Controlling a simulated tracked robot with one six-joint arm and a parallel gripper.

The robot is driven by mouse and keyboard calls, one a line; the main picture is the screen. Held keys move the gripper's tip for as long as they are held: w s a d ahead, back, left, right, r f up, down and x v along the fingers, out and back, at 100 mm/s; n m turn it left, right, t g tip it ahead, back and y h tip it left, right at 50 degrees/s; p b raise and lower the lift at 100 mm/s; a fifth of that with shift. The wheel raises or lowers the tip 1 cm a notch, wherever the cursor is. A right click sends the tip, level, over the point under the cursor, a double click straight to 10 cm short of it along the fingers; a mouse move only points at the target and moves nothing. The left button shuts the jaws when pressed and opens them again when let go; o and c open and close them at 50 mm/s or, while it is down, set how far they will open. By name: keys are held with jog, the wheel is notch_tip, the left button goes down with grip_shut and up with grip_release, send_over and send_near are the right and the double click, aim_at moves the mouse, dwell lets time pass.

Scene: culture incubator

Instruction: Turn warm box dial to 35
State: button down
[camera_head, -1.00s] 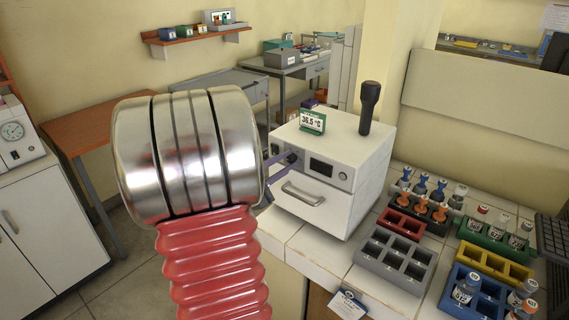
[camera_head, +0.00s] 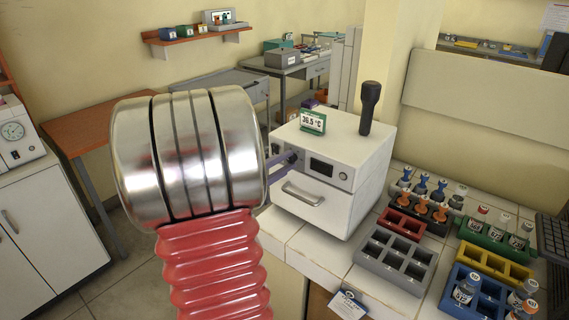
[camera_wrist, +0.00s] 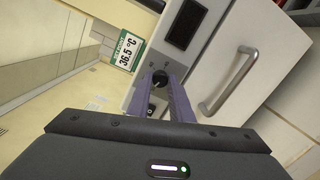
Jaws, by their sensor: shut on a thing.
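The warm box (camera_head: 330,170) is a white cabinet on the tiled counter, with a dark display (camera_head: 321,168) and a drawer handle (camera_head: 303,194) on its front. Its dial (camera_wrist: 160,80) is a small dark knob with a light mark, left of the display in the head view. My gripper (camera_wrist: 161,82) is shut on the dial, its two purple fingers on either side of it. In the head view my arm hides most of the gripper. A green-framed card (camera_head: 312,121) on top of the box reads 36.5 °C. I cannot read the dial's setting.
A black flashlight-like object (camera_head: 370,107) stands on the box's top. Right of the box are a grey rack (camera_head: 396,262), a red rack (camera_head: 402,223), and other coloured racks with vials. A wooden table (camera_head: 100,130) stands at the left.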

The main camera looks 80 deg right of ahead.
jog(key=m, duration=0.4)
jog(key=shift+s+a+f, duration=0.1)
jog(key=shift+s+f, duration=0.05)
jog(key=shift+m, duration=1.7)
jog(key=shift+f, duration=0.1)
jog(key=c, duration=1.9)
grip_release()
jog(key=o, duration=0.3)
jog(key=shift+r+t, duration=0.2)
jog(key=shift+t, duration=0.2)
jog(key=shift+w+a, duration=0.35)
jog(key=shift+a, duration=0.15)
jog(key=v, duration=1.2)
jog(key=shift+w+a, duration=0.15)
jog(key=shift+a, duration=0.1)
